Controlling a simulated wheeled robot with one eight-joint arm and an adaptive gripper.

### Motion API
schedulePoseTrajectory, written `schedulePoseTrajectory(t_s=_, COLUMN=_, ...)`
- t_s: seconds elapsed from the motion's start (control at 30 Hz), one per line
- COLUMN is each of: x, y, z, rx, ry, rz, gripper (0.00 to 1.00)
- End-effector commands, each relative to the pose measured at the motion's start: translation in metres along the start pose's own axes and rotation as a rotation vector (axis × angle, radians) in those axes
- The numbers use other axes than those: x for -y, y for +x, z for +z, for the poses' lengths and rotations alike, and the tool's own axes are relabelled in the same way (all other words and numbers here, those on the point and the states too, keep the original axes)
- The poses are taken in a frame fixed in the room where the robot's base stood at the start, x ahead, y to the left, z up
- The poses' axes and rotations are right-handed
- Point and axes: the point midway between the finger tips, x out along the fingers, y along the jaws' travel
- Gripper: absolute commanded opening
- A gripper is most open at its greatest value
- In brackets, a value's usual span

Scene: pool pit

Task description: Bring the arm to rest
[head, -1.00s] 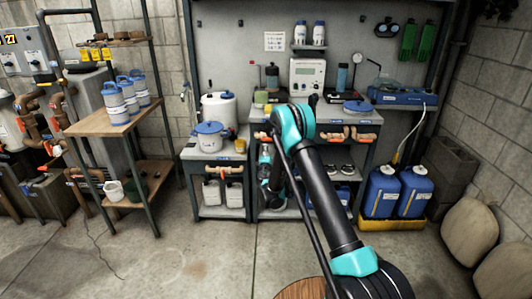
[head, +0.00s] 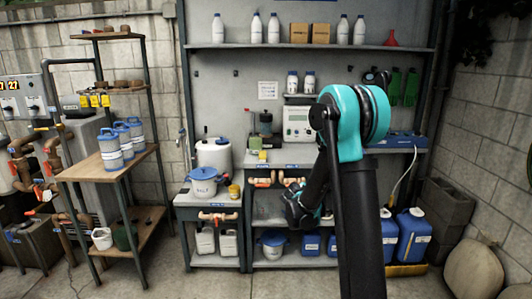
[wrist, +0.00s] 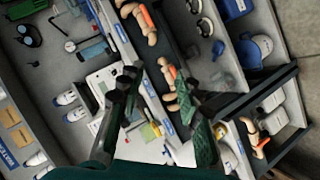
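My black and teal arm rises at the right of centre in the head view, its elbow bent at the top. My gripper (head: 305,208) hangs at the left of the arm, in front of the workbench (head: 285,222), partly hidden by shadow and dark links. In the wrist view my gripper (wrist: 160,85) shows two separate fingers, the right one with a green textured pad. The space between them is empty; the bench and its pipe fittings show beyond. I cannot tell the exact gap to the bench.
A lidded blue-and-white tub (head: 203,186) stands on the lower left bench. A wooden-shelved rack (head: 112,165) is at left. White bottles (head: 256,30) line the top shelf. Floor between rack and bench is clear.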

Motion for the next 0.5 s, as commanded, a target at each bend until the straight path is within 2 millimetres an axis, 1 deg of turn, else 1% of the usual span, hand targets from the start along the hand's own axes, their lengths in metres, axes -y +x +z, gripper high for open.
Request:
schedulePoseTrajectory(t_s=0.03, x=-0.007, y=-0.015, z=0.018, rx=0.034, ry=0.04, rz=-0.025, gripper=0.34)
schedulePoseTrajectory(t_s=0.13, x=-0.012, y=-0.043, z=0.049, rx=0.099, ry=0.119, rz=-0.08, gripper=0.34)
schedulePoseTrajectory(t_s=0.23, x=-0.013, y=-0.073, z=0.081, rx=0.164, ry=0.197, rz=-0.139, gripper=0.34)
schedulePoseTrajectory(t_s=0.37, x=-0.006, y=-0.115, z=0.12, rx=0.244, ry=0.295, rz=-0.219, gripper=0.34)
schedulePoseTrajectory(t_s=0.5, x=0.01, y=-0.163, z=0.16, rx=0.325, ry=0.397, rz=-0.311, gripper=0.34)
